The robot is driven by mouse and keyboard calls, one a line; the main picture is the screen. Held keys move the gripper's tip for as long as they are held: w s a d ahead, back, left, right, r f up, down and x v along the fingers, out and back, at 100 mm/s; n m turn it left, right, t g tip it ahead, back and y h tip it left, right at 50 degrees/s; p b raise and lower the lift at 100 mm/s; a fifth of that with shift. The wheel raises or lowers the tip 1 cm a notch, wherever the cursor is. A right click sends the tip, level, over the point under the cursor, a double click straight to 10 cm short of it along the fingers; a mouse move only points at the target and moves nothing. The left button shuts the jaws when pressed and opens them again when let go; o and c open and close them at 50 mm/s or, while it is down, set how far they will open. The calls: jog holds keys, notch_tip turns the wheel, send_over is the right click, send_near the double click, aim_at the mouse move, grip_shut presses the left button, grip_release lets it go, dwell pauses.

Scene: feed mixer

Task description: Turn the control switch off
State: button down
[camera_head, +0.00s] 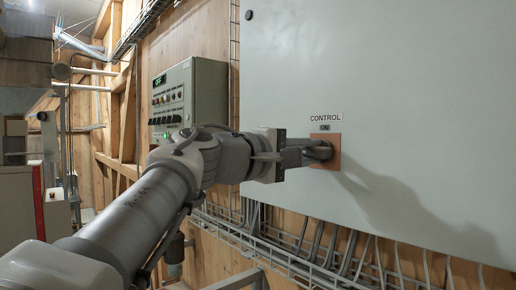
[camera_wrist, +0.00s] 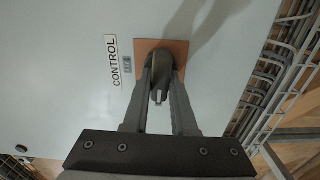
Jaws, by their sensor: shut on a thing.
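A "CONTROL" label and a smaller "ON" label sit just above the plate. In the wrist view the knob (camera_wrist: 160,93) sits between my two fingers, in front of the plate (camera_wrist: 180,48). My gripper (camera_head: 318,152) reaches in from the left and is shut on the knob; it also shows in the wrist view (camera_wrist: 160,80). The fingers hide part of the knob, so its exact angle is hard to tell.
A grey control box (camera_head: 190,95) with buttons and a small green display is on the wooden wall to the left. A wire cable tray (camera_head: 290,255) with several cables runs below the cabinet. The cabinet face around the switch is flat and clear.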

jog(key=shift+n, duration=0.4)
jog(key=c, duration=0.7)
grip_release()
